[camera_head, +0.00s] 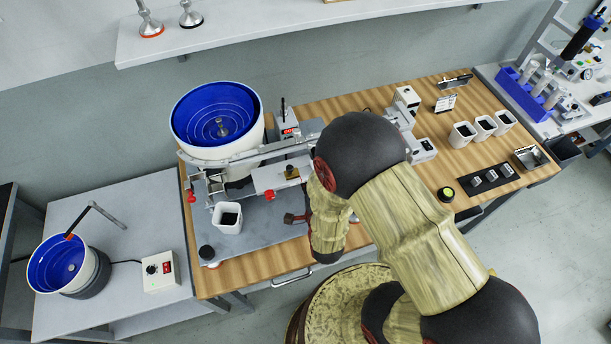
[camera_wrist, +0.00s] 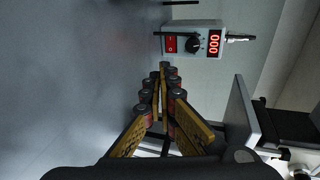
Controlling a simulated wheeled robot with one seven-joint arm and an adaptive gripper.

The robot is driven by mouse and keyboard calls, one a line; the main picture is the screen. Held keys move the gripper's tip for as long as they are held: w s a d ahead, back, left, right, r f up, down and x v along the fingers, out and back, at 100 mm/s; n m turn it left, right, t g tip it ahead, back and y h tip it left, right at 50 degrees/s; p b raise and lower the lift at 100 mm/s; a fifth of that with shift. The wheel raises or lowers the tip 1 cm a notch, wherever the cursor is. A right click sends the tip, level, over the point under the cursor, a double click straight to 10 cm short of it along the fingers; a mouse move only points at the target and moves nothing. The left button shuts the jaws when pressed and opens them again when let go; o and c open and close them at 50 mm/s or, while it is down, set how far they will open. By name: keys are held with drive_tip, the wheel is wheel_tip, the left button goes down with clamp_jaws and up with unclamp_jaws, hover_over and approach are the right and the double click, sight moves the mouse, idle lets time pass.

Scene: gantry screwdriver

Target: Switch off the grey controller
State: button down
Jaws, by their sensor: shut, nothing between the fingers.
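The grey controller (camera_head: 287,131) is a small box standing behind the feeder rail on the wooden table, with a red lit display. In the wrist view the grey controller (camera_wrist: 188,29) shows a red rocker switch (camera_wrist: 171,43), a black knob (camera_wrist: 194,45) and a red display (camera_wrist: 214,43) reading 000. My gripper (camera_wrist: 165,72) is shut and empty, its fingertips pointing toward the controller's switch side, seemingly apart from it. In the head view my gripper (camera_head: 294,218) shows only partly beside my arm, over the grey plate.
A blue-lined bowl feeder (camera_head: 217,115) stands left of the controller. A white cup (camera_head: 227,218) is in front of it. A second bowl (camera_head: 64,266) and a white controller box (camera_head: 160,271) stand on the left side table. White cups and a black tray (camera_head: 480,181) are at right.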

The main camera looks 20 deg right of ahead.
sight(299, 155)
drive_tip(key=b+x, duration=0.1)
drive_tip(key=x, duration=0.3)
drive_tip(key=b+x, duration=0.1)
drive_tip(key=x, duration=0.4)
drive_tip(key=shift+w+r, duration=0.2)
drive_tip(key=shift+w, duration=0.05)
drive_tip(key=shift+w+d, duration=0.1)
drive_tip(key=shift+w, duration=0.75)
drive_tip(key=shift+w, duration=0.1)
drive_tip(key=shift+w+d+b, duration=0.2)
drive_tip(key=shift+w+b, duration=0.2)
drive_tip(key=shift+b, duration=0.4)
drive_tip(key=shift+s, duration=0.1)
